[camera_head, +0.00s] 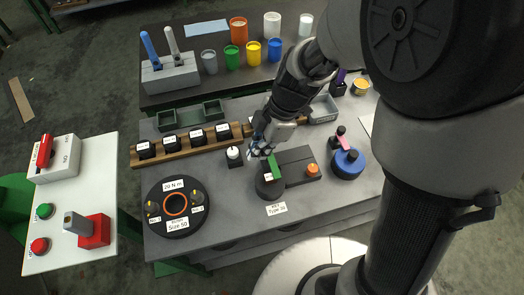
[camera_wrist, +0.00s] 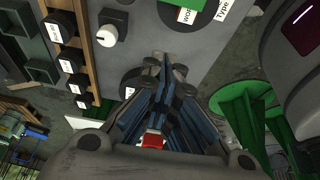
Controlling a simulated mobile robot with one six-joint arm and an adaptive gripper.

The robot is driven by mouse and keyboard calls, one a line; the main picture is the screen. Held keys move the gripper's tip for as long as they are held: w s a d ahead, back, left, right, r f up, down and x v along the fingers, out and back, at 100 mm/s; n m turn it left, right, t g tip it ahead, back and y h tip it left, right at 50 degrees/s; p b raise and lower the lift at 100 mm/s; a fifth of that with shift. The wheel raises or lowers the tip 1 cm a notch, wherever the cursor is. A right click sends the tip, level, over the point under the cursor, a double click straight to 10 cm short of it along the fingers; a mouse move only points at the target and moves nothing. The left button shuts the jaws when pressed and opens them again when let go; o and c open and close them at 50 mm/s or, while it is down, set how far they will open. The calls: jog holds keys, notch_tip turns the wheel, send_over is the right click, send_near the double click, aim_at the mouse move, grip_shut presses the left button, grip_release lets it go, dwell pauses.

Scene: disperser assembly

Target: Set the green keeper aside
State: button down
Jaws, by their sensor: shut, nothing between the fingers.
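The green keeper (camera_head: 273,166) is a small bright green bar in the head view, on the dark round end of a dark fixture (camera_head: 297,157). A green piece (camera_wrist: 207,3), which looks like the keeper, shows cut off at the top edge of the wrist view, above a white label. My gripper (camera_head: 259,151) is shut and empty, just to the upper left of the keeper. Its fingertips (camera_wrist: 166,70) point up the wrist picture, apart from the green piece. I cannot tell whether the gripper touches the keeper in the head view.
A white-capped knob (camera_head: 233,153) stands left of the gripper. An orange knob (camera_head: 312,169) and a blue round part (camera_head: 348,163) lie to the right. A wooden rack (camera_head: 175,145) of labelled black blocks runs behind. A round dark station (camera_head: 175,207) stands front left. Bench around the front label is clear.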

aim_at(272, 164)
notch_tip(272, 164, down, 8)
jog(key=shift+d+r+b, duration=0.1)
jog(key=shift+d+b, duration=0.05)
jog(key=shift+b, duration=1)
jog(key=shift+w+d, duration=0.2)
jog(key=shift+d, duration=0.25)
jog(key=shift+w+d, duration=0.1)
jog(key=shift+d, duration=0.05)
jog(key=shift+n+b, duration=0.3)
jog(key=shift+n, duration=0.1)
jog(key=shift+d, duration=0.1)
